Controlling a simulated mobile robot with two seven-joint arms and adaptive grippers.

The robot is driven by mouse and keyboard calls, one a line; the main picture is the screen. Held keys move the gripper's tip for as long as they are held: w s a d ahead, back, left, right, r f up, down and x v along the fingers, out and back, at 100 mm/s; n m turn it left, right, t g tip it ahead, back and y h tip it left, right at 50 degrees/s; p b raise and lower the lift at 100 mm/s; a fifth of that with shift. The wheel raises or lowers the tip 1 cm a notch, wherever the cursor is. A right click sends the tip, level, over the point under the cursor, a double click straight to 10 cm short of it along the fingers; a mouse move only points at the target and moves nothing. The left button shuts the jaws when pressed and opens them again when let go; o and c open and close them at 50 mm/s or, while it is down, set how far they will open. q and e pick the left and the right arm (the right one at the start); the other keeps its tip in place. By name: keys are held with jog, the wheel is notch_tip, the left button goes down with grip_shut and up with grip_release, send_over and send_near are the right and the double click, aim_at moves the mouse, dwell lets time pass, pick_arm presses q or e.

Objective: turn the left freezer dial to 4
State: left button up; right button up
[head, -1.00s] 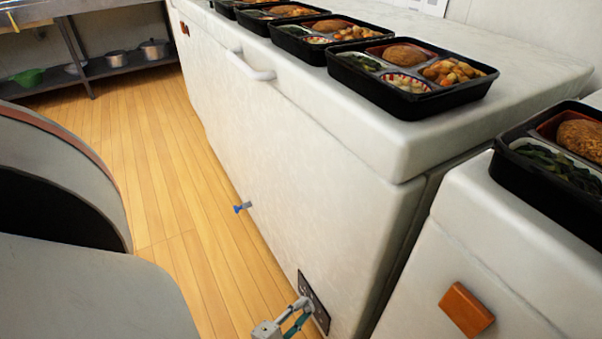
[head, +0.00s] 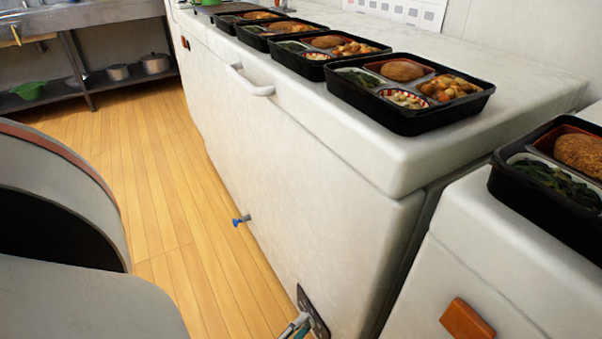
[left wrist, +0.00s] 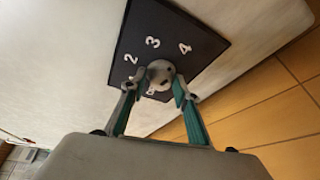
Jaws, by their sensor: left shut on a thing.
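The left freezer (head: 300,180) is a long white chest with its dial plate low on the front near the right corner. In the left wrist view the plate (left wrist: 190,25) shows white numerals 2, 3 and 4, with another mark partly hidden below. The round grey dial knob (left wrist: 160,74) sits between the fingertips of my left gripper (left wrist: 158,88), which is shut on it. I cannot tell which number the knob points to. My right gripper is not in view.
Several black bento trays (head: 410,117) stand on the freezer lid. A white handle (head: 248,84) and a blue-tipped drain tap (head: 240,220) stick out from its front.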

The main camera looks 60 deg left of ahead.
pick_arm(q)
jog(key=shift+w+d, duration=0.1)
jog(key=shift+d, duration=0.1)
jog(key=o, duration=0.9)
jog(key=shift+a+r, duration=0.15)
jog(key=shift+r, duration=0.05)
jog(key=shift+a+r, duration=0.15)
jog(key=shift+r, duration=1.6)
jog(key=shift+a+r, duration=0.1)
jog(key=shift+r, duration=1.65)
jog(key=shift+d+r, duration=0.25)
jog(key=shift+r, duration=1.05)
